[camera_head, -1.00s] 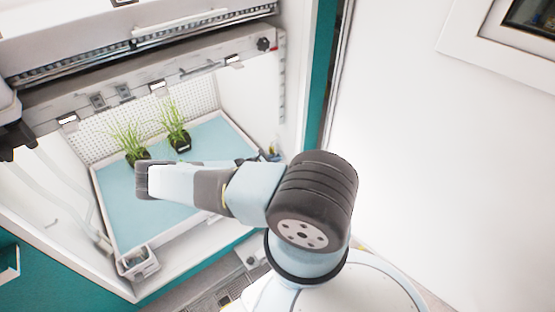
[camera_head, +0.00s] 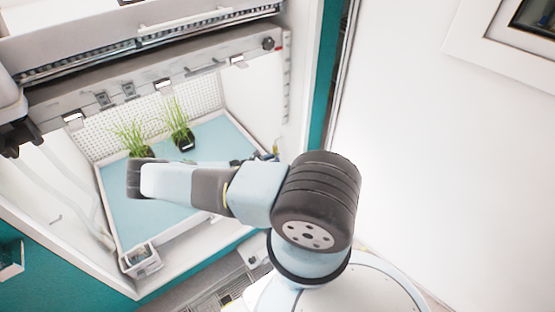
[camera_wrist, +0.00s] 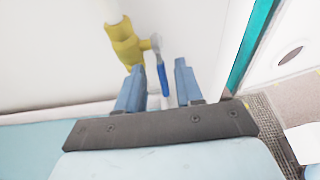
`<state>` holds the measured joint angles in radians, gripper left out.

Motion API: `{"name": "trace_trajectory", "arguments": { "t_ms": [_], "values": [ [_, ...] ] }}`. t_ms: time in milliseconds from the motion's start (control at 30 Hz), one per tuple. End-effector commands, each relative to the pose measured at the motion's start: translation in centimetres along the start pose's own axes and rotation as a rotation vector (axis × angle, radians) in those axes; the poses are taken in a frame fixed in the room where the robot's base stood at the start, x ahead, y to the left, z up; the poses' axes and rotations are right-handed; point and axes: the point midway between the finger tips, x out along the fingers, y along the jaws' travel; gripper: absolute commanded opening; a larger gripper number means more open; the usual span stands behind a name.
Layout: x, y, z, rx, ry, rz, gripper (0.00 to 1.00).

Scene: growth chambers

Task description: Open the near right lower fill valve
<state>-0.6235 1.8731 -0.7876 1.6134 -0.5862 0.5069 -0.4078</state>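In the wrist view, a yellow valve body (camera_wrist: 126,43) sits on a white pipe against the white chamber wall. Its blue lever (camera_wrist: 161,72) points down toward my gripper. My gripper (camera_wrist: 158,85) is open, with one blue finger on each side of the lever's lower end. The lever appears nearer the right finger; I cannot tell whether they touch. In the head view my arm covers most of the gripper, and a small yellow bit, likely the valve, shows at the chamber's right wall.
The chamber holds a blue tray floor (camera_head: 150,210) with two potted grass plants (camera_head: 179,128) at the back. A small clear container (camera_head: 140,262) sits at its front left corner. A teal door edge (camera_wrist: 252,45) stands to the right in the wrist view.

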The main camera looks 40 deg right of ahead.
Motion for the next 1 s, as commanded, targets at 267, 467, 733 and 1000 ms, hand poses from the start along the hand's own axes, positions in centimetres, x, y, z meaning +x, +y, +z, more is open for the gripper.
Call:
{"name": "trace_trajectory", "arguments": {
  "t_ms": [267,467,733,1000],
  "values": [
    [-5.6,0.1,0.0,0.001,0.001,0.002,0.36],
    [-8.3,0.1,0.0,0.000,0.001,0.001,0.36],
    [-9.4,0.0,-0.1,-0.001,0.000,0.000,0.36],
    [-9.5,0.1,0.0,0.001,0.001,-0.001,0.28]
  ]
}}
